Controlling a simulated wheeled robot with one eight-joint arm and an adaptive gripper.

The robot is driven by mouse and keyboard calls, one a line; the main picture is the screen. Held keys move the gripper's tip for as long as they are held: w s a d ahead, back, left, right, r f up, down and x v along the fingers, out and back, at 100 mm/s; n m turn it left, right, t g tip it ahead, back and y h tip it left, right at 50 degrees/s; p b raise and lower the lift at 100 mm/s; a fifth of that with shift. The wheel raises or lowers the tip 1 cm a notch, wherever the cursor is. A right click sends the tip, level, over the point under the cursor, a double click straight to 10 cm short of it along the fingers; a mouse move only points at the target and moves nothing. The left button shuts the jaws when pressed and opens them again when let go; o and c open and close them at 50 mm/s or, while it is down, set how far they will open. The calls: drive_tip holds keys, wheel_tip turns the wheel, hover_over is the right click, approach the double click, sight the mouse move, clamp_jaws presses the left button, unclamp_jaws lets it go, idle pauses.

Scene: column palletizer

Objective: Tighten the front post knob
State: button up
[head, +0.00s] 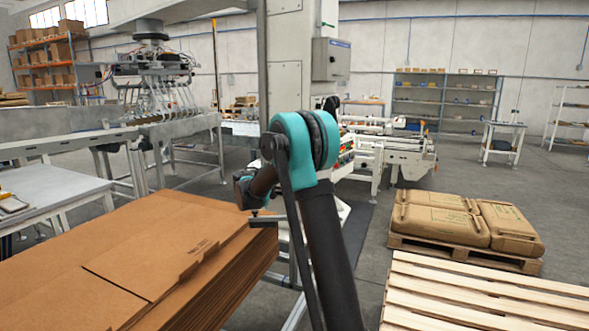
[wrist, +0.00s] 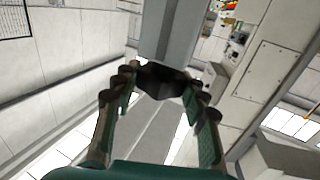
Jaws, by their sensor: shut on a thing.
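The front post knob (wrist: 160,80) is a dark, lobed knob at the top middle of the wrist view, on the end of a grey post (wrist: 175,28). My gripper (wrist: 158,92) has its two fingers on either side of the knob and is shut on it. The fingertips cover the knob's left and right edges. In the head view my arm bends over in the middle of the picture. I cannot make out the knob or the fingertips there.
A stack of brown cardboard sheets (head: 120,250) fills the lower left, close to my arm. A pallet with brown sacks (head: 440,215) and an empty wooden pallet (head: 480,295) are at the right. A grey control box (head: 331,59) hangs on the column (head: 287,60). Grey floor is open at the right.

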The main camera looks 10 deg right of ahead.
idle(0.4)
drive_tip(key=o, duration=1.2)
drive_tip(key=v, duration=1.2)
drive_tip(key=shift+w+f, duration=0.1)
